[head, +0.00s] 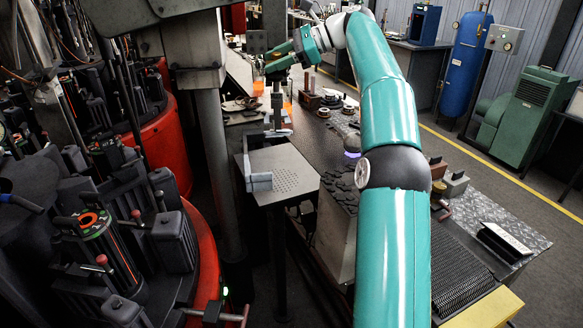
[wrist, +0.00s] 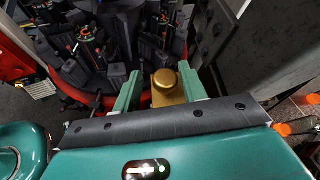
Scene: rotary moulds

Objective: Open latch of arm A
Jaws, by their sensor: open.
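The red rotary mould carousel (head: 165,140) stands at the left of the head view, carrying several dark mould arms. A black mould cylinder with an orange ring (head: 90,220) stands at the near left. I cannot tell which arm is arm A or pick out its latch. The carousel also shows at the top of the wrist view (wrist: 72,76). My gripper (wrist: 159,78) is open, its two pale green fingers pointing toward the carousel. A brass block with a round knob (wrist: 167,86) shows between the fingers; I cannot tell whether it touches them.
A grey steel column (head: 215,170) stands between the carousel and a small perforated metal table (head: 285,172). A long workbench (head: 480,212) with blocks and tools runs along the right. A blue tank (head: 466,62) and a green cabinet (head: 520,108) stand behind the yellow floor line.

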